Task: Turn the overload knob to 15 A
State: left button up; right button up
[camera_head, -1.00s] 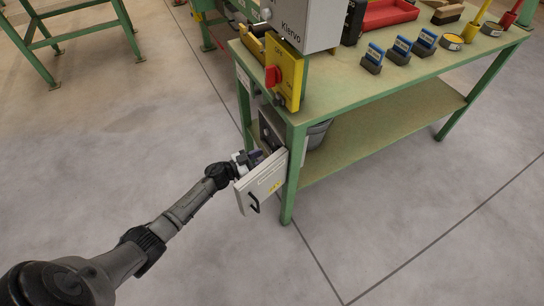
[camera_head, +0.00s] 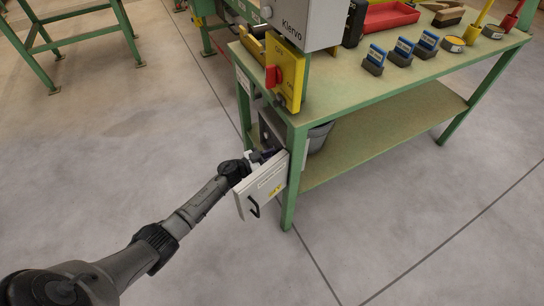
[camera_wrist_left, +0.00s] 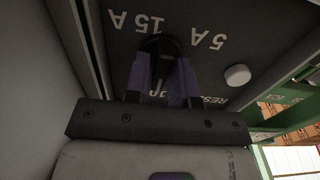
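The overload knob (camera_wrist_left: 160,42) is a dark, rounded shape on the dark panel (camera_wrist_left: 205,18) in the left wrist view. Its pointer cannot be made out. White "15 A" (camera_wrist_left: 143,22) and "5 A" (camera_wrist_left: 208,40) markings show upside down near it. My left gripper (camera_wrist_left: 161,62) has its two purple-and-black fingers apart, one on each side of the knob. Whether they press on it is too dark to tell. In the head view, my left gripper (camera_head: 261,156) is at the open box under the table end, partly hidden behind its door. My right gripper is not in view.
The open grey door (camera_head: 262,188) with a black handle stands beside my left gripper. A white button (camera_wrist_left: 237,75) sits on the panel near the fingers. Above are a yellow switch plate with a red knob (camera_head: 272,76) and the green table (camera_head: 345,90).

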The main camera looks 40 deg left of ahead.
pick_arm(q)
grip_shut()
